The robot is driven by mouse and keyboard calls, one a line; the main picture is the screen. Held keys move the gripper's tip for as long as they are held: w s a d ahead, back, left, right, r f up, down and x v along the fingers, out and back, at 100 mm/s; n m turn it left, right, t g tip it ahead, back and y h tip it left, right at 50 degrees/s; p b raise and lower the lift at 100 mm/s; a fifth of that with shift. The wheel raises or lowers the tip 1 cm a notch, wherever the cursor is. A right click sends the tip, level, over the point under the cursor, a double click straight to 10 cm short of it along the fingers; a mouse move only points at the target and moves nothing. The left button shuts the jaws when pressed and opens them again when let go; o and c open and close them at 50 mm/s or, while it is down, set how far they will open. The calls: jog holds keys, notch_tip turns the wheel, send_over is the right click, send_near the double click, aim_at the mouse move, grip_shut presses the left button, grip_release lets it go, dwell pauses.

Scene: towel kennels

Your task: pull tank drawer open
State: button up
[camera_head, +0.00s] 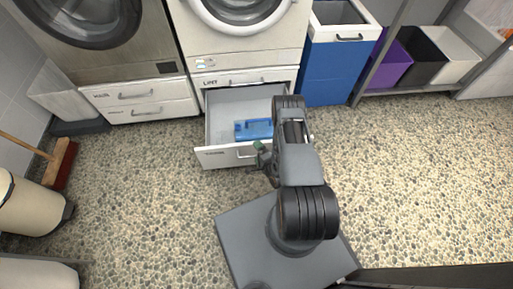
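The open drawer (213,157) is a white one low under the right-hand machine, pulled out well over the floor. The small label on its front is too blurred to read surely. A blue object (253,128), perhaps the tank, lies inside on the drawer's floor. Part of a dark handle shows on the drawer front, beside my gripper (262,152). My gripper is at the right part of the front, its greenish tip at the handle. My arm hides the right end of the drawer and most of the gripper, so its fingers and any contact cannot be made out.
A shut drawer marked LINT (235,80) is above. Left are two shut white drawers (140,101) under a grey machine (105,45). A blue cabinet (333,75) and shelved bins (425,60) stand right. A broom (62,163) and beige bin (30,208) are left. Pebbled floor is clear around.

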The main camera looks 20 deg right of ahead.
jog(key=shift+t, duration=0.5)
jog(key=s+r, duration=0.1)
jog(key=r, duration=0.1)
jog(key=s+r+p, duration=0.1)
jog(key=r, duration=0.1)
jog(key=s+r+p, duration=0.1)
jog(key=r, duration=0.1)
jog(key=shift+s+a+r, duration=0.1)
jog(key=shift+s+r, duration=0.1)
jog(key=shift+s, duration=0.15)
jog(key=c, duration=0.8)
jog(key=shift+s+a+r+p, duration=0.25)
jog(key=shift+s+r+p, duration=0.2)
jog(key=shift+s, duration=0.8)
jog(key=shift+s+a+r+p, duration=0.25)
jog(key=shift+s+p, duration=0.25)
jog(key=shift+s, duration=0.75)
jog(key=shift+s+a+r+p, duration=0.2)
jog(key=shift+s+r+p, duration=0.3)
jog(key=shift+s, duration=0.75)
jog(key=shift+f, duration=0.1)
